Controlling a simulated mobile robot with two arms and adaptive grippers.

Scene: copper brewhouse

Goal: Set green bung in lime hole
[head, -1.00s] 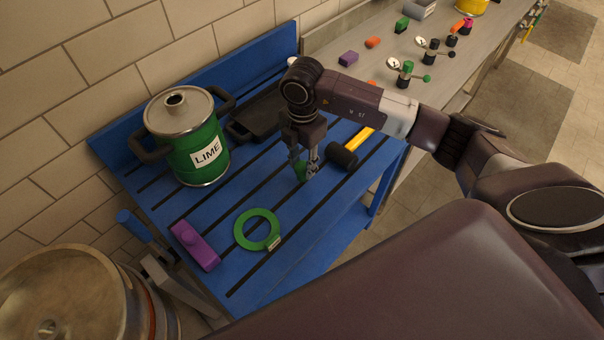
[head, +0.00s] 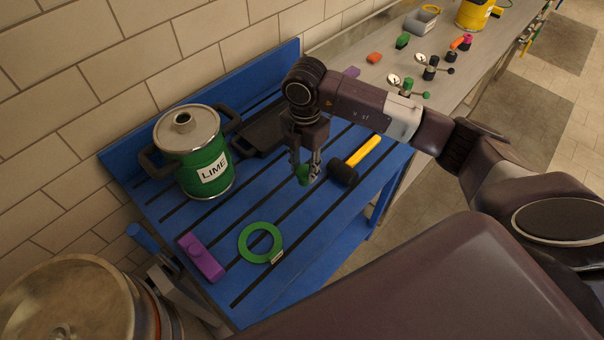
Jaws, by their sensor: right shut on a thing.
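A green pot (head: 207,175) labelled LIME stands on the blue slatted bench, with a grey metal lid (head: 186,131) that has a raised round opening (head: 182,118) on top. My right gripper (head: 307,176) is shut on the small green bung (head: 301,175), to the right of the pot and above the bench slats. The gripper fingers partly hide the bung. I cannot tell whether it touches the bench. My left gripper is not in view.
A green ring (head: 245,251) and a purple block (head: 201,257) lie at the bench's front. A black tray (head: 258,138) sits behind my gripper; a black-headed mallet (head: 345,168) lies right of it. A metal keg (head: 68,305) stands at lower left.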

